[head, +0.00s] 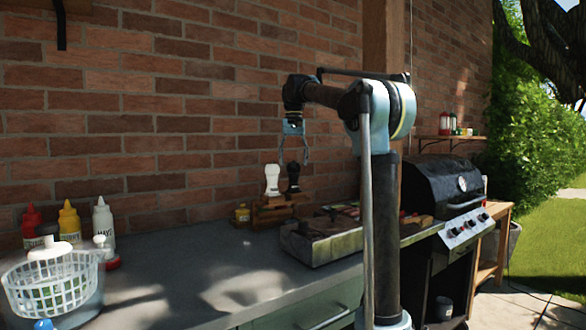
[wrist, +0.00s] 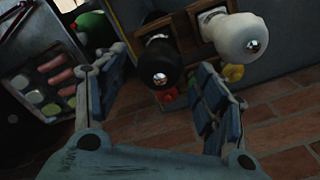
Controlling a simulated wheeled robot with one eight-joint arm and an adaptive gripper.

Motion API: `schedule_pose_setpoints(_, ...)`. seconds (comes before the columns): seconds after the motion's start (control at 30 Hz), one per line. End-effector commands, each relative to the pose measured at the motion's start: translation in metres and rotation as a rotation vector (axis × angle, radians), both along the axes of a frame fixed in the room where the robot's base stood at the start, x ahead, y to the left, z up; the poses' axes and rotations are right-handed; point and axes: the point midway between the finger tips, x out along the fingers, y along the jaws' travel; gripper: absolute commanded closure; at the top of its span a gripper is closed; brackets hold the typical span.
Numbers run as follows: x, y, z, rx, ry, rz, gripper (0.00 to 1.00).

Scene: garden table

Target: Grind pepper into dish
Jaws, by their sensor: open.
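My gripper (head: 294,160) is open and points down above a black mill (head: 293,180). A white mill (head: 272,182) stands to its left; both stand upright on a wooden rack (head: 268,214). In the wrist view the black mill (wrist: 160,62) shows between the open fingers of my gripper (wrist: 160,72), and the white mill (wrist: 228,36) lies beyond the right finger. I cannot see contact between fingers and mill. A metal dish-like tray (head: 338,247) with food pieces stands right of the rack on the counter; what seems to be this food shows at left in the wrist view.
A white basket (head: 52,285), sauce bottles (head: 70,222) and a small yellow jar (head: 242,214) stand left of the rack. A black grill (head: 440,185) stands at right. The brick wall is close behind. The middle of the counter (head: 215,270) is clear.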

Motion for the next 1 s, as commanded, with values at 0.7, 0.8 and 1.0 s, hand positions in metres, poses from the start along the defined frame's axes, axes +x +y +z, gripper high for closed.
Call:
schedule_pose_setpoints(0.7, 0.000, 0.000, -0.022, 0.000, 0.000, 0.000, 0.68)
schedule_pose_setpoints(0.8, 0.000, 0.000, -0.022, 0.000, 0.000, 0.000, 0.80)
schedule_pose_setpoints(1.0, 0.000, 0.000, -0.022, 0.000, 0.000, 0.001, 0.80)
